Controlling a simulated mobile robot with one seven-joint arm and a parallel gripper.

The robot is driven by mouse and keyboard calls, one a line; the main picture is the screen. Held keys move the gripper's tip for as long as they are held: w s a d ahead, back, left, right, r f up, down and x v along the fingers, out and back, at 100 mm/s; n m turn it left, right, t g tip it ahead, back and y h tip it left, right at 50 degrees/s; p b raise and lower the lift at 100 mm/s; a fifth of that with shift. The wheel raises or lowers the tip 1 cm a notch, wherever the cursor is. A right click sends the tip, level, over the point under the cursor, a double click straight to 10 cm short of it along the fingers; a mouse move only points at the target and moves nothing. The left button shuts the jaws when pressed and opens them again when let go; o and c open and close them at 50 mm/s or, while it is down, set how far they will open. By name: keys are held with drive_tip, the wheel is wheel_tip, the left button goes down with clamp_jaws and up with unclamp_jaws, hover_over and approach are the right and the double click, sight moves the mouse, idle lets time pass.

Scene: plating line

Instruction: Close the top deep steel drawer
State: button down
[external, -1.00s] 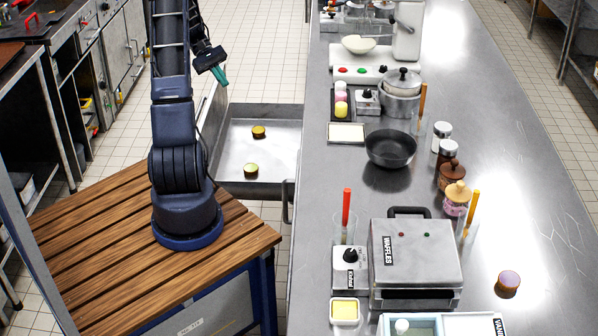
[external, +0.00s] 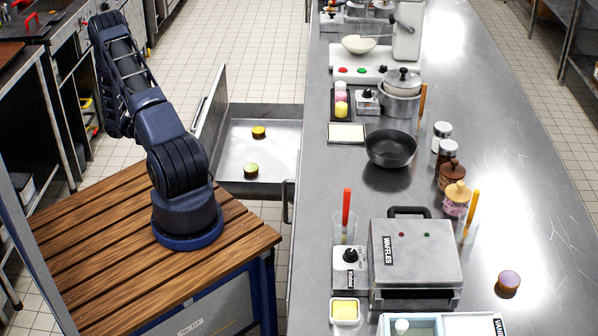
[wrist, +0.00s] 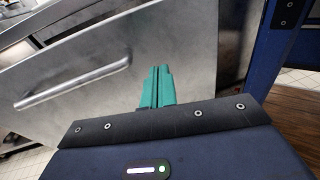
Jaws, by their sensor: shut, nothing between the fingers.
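The deep steel drawer (external: 235,160) stands pulled out to the left from under the counter in the external view. Two small round items, one yellow-topped (external: 258,132) and one green-topped (external: 251,170), lie on its floor. The outer side of its front panel (wrist: 150,50) fills much of the wrist view, with a bar handle (wrist: 75,83) at the left. My gripper (wrist: 159,70) is shut and empty, its teal fingertips together in front of the panel, right of the handle. I cannot tell whether the fingertips touch the panel. In the external view my gripper is hidden behind my arm.
The steel counter (external: 510,190) runs along the right with a waffle iron (external: 415,255), a dark pan (external: 391,148) and jars on it. A range with cabinets (external: 75,50) stands at the far left. Tiled floor (external: 250,50) is clear beyond the drawer.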

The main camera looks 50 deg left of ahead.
drive_tip(key=s+a+f+n+t, duration=0.1)
drive_tip(key=s+f+n+t, duration=0.15)
drive_tip(key=s+f, duration=0.3)
drive_tip(key=w+x, duration=0.1)
drive_tip(key=x, duration=1.3)
drive_tip(key=shift+a+f+y, duration=0.3)
drive_tip(key=shift+a+f, duration=0.05)
drive_tip(key=shift+f, duration=0.1)
drive_tip(key=shift+t, duration=0.25)
drive_tip(key=x, duration=3.7)
drive_tip(key=shift+w+d+f, duration=0.1)
drive_tip(key=shift+w+d, duration=0.05)
